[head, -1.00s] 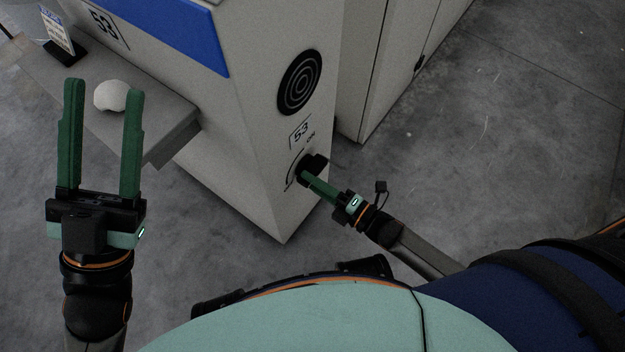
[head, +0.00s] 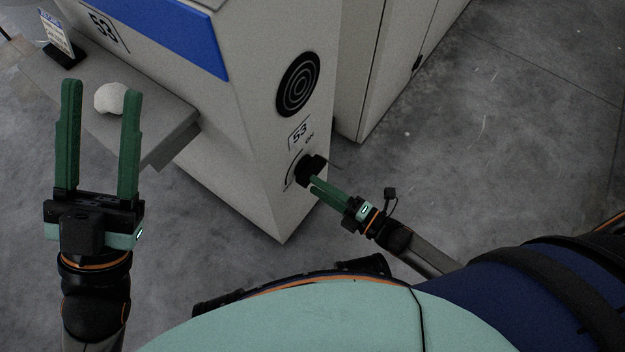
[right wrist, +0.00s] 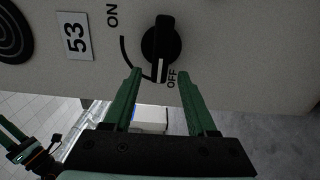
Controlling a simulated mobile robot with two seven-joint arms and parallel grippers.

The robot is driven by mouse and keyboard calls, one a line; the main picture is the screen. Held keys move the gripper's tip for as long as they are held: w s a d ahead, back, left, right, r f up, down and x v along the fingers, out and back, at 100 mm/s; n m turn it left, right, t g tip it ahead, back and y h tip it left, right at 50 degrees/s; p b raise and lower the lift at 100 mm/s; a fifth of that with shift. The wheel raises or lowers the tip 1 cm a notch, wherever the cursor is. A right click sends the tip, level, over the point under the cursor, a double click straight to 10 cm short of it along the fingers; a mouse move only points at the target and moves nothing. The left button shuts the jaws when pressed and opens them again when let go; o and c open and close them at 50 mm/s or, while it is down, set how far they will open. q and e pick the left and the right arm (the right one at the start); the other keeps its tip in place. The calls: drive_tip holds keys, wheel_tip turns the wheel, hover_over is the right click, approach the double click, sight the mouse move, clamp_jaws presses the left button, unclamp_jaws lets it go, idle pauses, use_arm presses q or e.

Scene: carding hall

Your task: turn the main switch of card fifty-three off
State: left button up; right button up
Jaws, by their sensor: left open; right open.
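The main switch (head: 308,168) is a black rotary knob on the end face of the card marked 53. In the right wrist view the knob (right wrist: 161,42) has its white-marked end at the OFF label (right wrist: 172,78), away from the ON label (right wrist: 112,15). My right gripper (head: 314,186) is open, its fingertips just short of the knob. In the right wrist view its fingers (right wrist: 160,73) are spread with nothing between them. My left gripper (head: 101,87) is open and empty in front of the grey shelf.
A grey shelf (head: 165,140) juts from the machine, with a whitish lump (head: 109,98) and a small sign (head: 58,35) on it. A round black vent (head: 298,84) is above the switch. Another cabinet (head: 360,70) stands behind; the floor at right is clear.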

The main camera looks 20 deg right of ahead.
drive_tip(key=p+v, duration=0.1)
drive_tip(key=v, duration=0.8)
drive_tip(key=shift+s+d, duration=0.3)
